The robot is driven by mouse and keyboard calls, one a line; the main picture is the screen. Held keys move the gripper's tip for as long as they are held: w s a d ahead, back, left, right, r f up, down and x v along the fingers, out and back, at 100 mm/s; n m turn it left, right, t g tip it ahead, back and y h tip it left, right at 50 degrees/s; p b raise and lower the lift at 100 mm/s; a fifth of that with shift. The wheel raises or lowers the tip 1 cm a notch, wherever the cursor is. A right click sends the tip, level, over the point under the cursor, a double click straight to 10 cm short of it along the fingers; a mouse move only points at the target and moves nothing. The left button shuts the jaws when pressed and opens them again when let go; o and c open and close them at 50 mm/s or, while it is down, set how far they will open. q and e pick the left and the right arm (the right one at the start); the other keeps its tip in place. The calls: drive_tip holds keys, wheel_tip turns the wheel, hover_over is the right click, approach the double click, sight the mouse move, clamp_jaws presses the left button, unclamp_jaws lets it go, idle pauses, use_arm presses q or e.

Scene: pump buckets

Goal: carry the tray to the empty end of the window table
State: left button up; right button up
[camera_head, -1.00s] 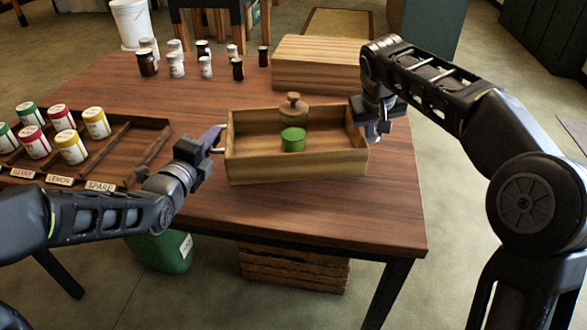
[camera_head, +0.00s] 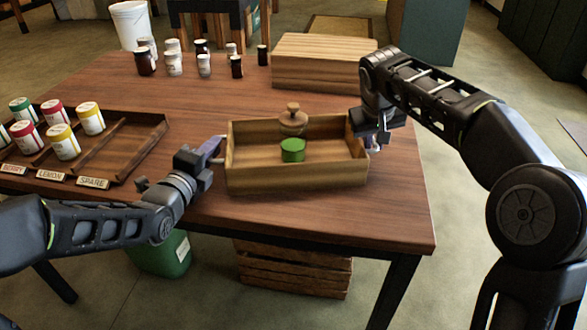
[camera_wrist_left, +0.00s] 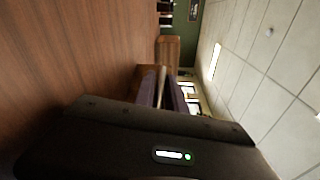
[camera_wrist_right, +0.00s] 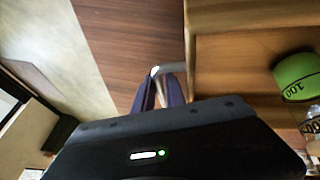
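The tray (camera_head: 300,178) is an open wooden box over the window table (camera_head: 390,215), near its right front part. It looks level; I cannot tell whether it touches the tabletop. My left gripper (camera_head: 212,150) is closed around the tray's left handle, which shows between the fingers in the left wrist view (camera_wrist_left: 162,80). My right gripper (camera_head: 376,140) is closed around the metal handle on the right end, seen in the right wrist view (camera_wrist_right: 156,72).
A labelled jar rack (camera_head: 150,145) holds several jars at the left. Several dark and white jars (camera_head: 173,63) stand at the back, beside a wooden box (camera_head: 315,65). A green bucket (camera_head: 165,253) and a slatted crate (camera_head: 293,272) sit beneath the table.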

use_arm(q)
drive_tip(key=o, duration=0.3)
drive_tip(key=shift+r, duration=0.1)
use_arm(e)
drive_tip(key=o, duration=0.3)
drive_tip(key=shift+r, duration=0.1)
use_arm(q)
drive_tip(key=shift+v, duration=4.05)
use_arm(e)
drive_tip(key=shift+a+r, duration=0.1)
drive_tip(key=v, duration=1.1)
drive_tip(key=shift+s+r, duration=0.2)
drive_tip(key=shift+r, duration=0.1)
